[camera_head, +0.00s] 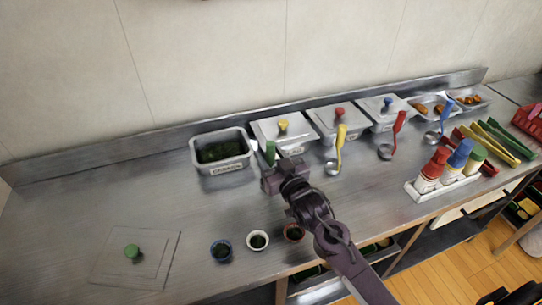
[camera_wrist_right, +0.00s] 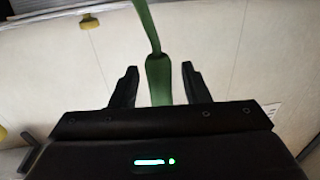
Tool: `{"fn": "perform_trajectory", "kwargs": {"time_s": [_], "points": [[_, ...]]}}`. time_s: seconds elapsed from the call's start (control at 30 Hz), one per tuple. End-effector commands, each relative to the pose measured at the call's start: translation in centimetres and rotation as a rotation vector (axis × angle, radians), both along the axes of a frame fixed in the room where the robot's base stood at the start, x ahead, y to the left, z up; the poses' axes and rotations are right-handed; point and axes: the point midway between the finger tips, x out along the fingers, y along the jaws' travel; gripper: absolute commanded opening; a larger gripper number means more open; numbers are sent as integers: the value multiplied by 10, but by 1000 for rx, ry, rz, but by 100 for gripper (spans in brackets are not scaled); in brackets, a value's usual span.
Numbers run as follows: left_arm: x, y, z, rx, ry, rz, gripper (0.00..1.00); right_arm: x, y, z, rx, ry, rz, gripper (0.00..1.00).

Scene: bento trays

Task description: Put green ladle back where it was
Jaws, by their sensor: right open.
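The green ladle's handle (camera_head: 270,153) shows in the head view just beyond my right gripper (camera_head: 272,172), in front of the yellow-knobbed tray. Its bowl is hidden. In the right wrist view the green handle (camera_wrist_right: 158,78) runs between the two fingers of my right gripper (camera_wrist_right: 160,86), which are apart with a gap on each side of it. The open tray (camera_head: 223,166) with dark green food is to the left of my right gripper. Its likely lid, with a green knob (camera_head: 133,252), lies on the counter at the left. My left gripper is not in view.
Lidded trays with yellow (camera_head: 283,125), red (camera_head: 339,111) and blue (camera_head: 388,102) knobs stand along the wall. Yellow (camera_head: 340,137), red (camera_head: 399,122) and blue (camera_head: 446,115) ladles are to the right. Three small cups line the front edge, one white (camera_head: 258,241). The left counter is mostly clear.

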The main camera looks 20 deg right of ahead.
Motion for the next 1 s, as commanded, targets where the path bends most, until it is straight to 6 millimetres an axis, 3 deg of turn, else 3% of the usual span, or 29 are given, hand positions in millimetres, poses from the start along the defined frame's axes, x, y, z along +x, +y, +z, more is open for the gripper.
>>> {"fn": "perform_trajectory", "kwargs": {"time_s": [0.17, 0.7, 1.0], "points": [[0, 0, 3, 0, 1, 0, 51, 0, 0, 6, 0, -1, 0, 42], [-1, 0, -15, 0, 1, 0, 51, -96, -16, 1, 0, 2, 1, 42], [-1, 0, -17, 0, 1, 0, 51, -118, -20, 3, 0, 0, 0, 42]]}}
